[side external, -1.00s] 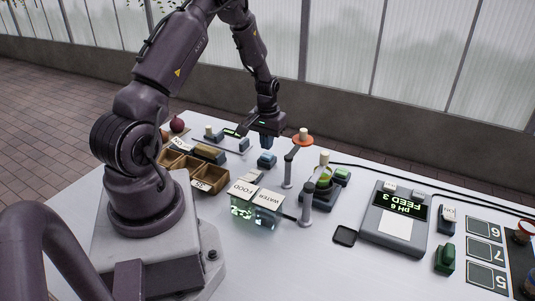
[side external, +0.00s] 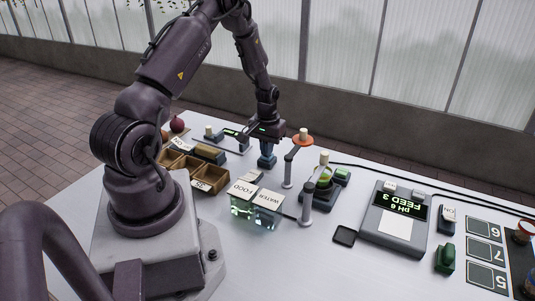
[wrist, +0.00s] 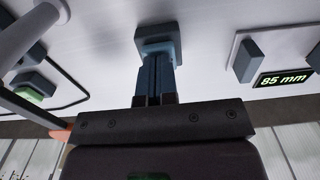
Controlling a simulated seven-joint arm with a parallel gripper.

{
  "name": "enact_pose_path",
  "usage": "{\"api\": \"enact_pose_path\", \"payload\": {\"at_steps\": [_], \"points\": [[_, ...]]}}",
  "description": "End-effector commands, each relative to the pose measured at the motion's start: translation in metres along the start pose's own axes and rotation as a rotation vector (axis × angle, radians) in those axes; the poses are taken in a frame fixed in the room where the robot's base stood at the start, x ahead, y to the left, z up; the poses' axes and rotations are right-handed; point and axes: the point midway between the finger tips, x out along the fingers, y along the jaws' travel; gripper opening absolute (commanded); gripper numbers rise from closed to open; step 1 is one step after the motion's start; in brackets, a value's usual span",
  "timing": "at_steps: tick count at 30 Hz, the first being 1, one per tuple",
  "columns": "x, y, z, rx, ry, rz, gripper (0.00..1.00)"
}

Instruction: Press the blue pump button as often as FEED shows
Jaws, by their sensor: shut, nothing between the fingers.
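The blue pump button (side external: 267,162) is a small blue block on the white table. It also shows at the top of the wrist view (wrist: 158,32). My gripper (side external: 267,153) is shut and empty, directly above the button, with its fingertips at its top. In the wrist view the shut fingers (wrist: 156,62) reach to the button and hide part of it. I cannot tell whether the button is pushed down. The grey display box (side external: 408,207) shows green upside-down text, "pH 6" and "FEED 3".
Wooden trays (side external: 190,168) lie to the left. A display reading "85 mm" (wrist: 283,79) shows in the wrist view.

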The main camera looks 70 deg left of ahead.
Motion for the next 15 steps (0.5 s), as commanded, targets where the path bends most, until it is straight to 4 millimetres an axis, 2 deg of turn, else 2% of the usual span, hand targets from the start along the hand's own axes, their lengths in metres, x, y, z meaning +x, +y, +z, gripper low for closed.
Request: {"api": "enact_pose_path", "payload": {"at_steps": [7, 15], "points": [[0.0082, 0.0000, 0.0003, 0.000, -0.001, 0.000, 0.00], [0.0063, 0.0000, 0.0000, 0.000, 0.000, 0.000, 0.00]]}}
